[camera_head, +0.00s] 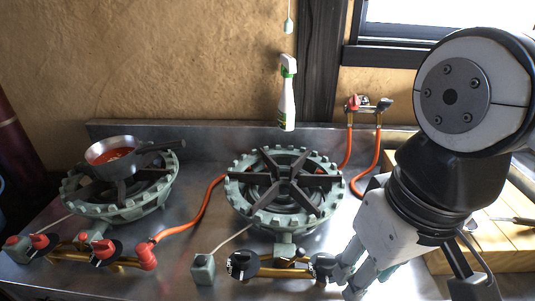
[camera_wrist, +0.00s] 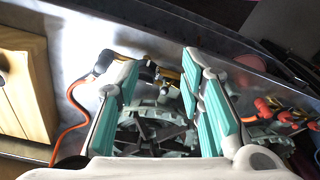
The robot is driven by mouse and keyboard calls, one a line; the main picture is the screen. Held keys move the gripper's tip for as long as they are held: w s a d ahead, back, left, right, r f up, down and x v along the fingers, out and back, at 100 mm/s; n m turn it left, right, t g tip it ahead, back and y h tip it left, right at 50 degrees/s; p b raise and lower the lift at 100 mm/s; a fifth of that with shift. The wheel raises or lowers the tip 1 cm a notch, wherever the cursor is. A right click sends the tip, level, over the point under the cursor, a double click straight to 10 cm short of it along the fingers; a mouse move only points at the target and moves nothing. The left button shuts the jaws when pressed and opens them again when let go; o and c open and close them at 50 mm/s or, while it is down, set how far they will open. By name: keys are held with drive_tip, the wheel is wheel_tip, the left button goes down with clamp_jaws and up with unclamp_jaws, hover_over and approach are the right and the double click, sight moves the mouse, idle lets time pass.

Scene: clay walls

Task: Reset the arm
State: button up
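My gripper (camera_head: 352,279) is at the front right of the counter, in front of and to the right of the middle gas burner (camera_head: 284,186). In the wrist view my gripper (camera_wrist: 160,80) shows its two fingers with teal pads standing well apart, with nothing between them. The same burner (camera_wrist: 152,130) shows below and between the fingers, and is partly covered by them. In the head view my arm takes up the right side and hides part of the counter.
A pan (camera_head: 116,157) with red food sits on the left burner (camera_head: 120,200). Burner knobs (camera_head: 243,264) are close to my gripper. A spray bottle (camera_head: 287,95) is near the wall. A wooden board (camera_head: 500,235) is at the right. Orange hoses (camera_head: 200,218) cross the metal counter (camera_head: 215,137).

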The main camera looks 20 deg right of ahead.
idle(0.4)
wheel_tip(320, 180, up, 14)
drive_tip(key=t+p, duration=0.2)
drive_tip(key=p, duration=1.1)
drive_tip(key=shift+d+r+t, duration=0.15)
drive_tip(key=shift+r+t, duration=0.1)
drive_tip(key=shift+t, duration=0.05)
drive_tip(key=shift+o, duration=0.6)
drive_tip(key=shift+w, duration=0.1)
